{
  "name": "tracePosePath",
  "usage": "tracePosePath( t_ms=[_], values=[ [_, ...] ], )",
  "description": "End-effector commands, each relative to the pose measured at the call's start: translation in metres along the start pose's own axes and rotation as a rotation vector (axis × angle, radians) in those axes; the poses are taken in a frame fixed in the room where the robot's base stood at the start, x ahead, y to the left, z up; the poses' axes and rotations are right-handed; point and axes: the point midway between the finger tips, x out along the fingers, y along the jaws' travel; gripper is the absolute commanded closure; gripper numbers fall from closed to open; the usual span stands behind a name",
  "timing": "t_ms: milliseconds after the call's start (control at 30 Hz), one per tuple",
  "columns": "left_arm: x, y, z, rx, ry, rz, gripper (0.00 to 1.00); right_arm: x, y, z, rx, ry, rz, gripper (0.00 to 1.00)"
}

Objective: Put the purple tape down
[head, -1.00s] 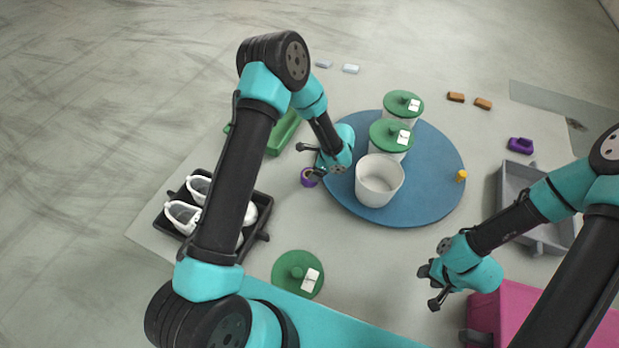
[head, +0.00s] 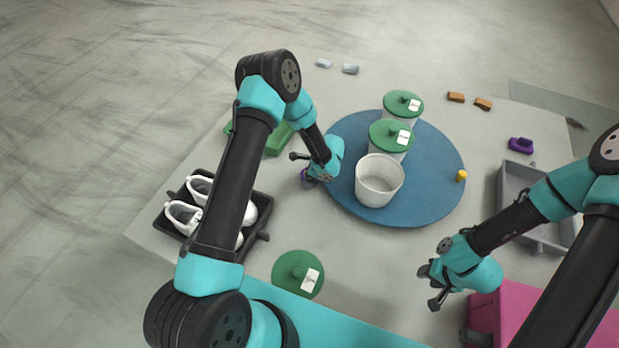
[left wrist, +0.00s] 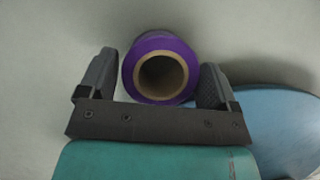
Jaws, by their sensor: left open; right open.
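The purple tape (left wrist: 160,48) is a roll with a tan core. In the left wrist view it sits between the two fingers of my open left gripper (left wrist: 160,85), with a narrow gap showing at its sides. My right gripper (head: 431,286) is open and empty over the front of the table.
The blue round board (head: 440,150) carries an open white pot (head: 379,185), green-lidded pots (head: 390,135) and a yellow piece (head: 461,175). A black tray (head: 262,212) with white shoes is at left. A green lid (head: 290,262) lies in front. A grey bin (head: 515,180) is at right.

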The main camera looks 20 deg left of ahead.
Motion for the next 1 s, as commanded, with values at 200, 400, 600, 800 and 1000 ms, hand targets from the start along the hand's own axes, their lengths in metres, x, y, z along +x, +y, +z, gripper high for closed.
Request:
tracePosePath(
  t_ms=[200,400,600,800,1000],
  values=[
    [0.0011,-0.0003,-0.0001,0.0,0.0,-0.001,0.16,0.0,0.0,0.0,0.0,0.0,0.0,0.57],
    [0.001,-0.0001,-0.0001,0.0,0.0,-0.001,0.16,0.0,0.0,0.0,0.0,0.0,0.0,0.57],
    [0.001,-0.0001,-0.0001,0.001,0.0,-0.001,0.27,0.0,0.0,0.0,0.0,0.0,0.0,0.57],
    [0.001,-0.0001,-0.0001,0.001,0.0,-0.001,0.47,0.0,0.0,0.0,0.0,0.0,0.0,0.57],
    [0.0009,-0.0002,0.0,0.001,0.0,-0.001,0.58,0.0,0.0,0.0,0.0,0.0,0.0,0.57]
  ],
)
